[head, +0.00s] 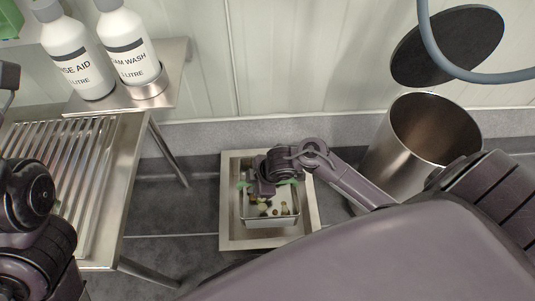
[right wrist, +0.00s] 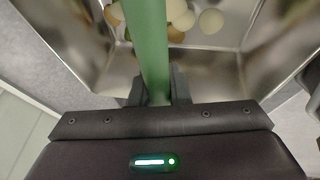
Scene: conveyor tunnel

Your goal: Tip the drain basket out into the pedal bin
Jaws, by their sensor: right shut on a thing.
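The drain basket (head: 270,221) is a small metal box with pale and brown food scraps inside. It sits within the square rim of the floor drain (head: 234,234); whether it is raised at all I cannot tell. My right gripper (head: 264,188) is over it, shut on its green handle (right wrist: 147,40). In the right wrist view the handle passes between the two dark fingers, with the basket wall (right wrist: 85,62) and scraps beyond. The pedal bin (head: 378,160) is a steel cylinder at the right, its dark round lid (head: 447,45) raised. Of my left arm only links show, at the left edge.
A ribbed steel drainboard (head: 75,180) on legs stands at left. Two white bottles (head: 75,60) stand on a steel shelf above it. A grey-blue hose (head: 440,55) hangs before the bin lid. Dark floor lies between drain and bin, crossed by my right arm.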

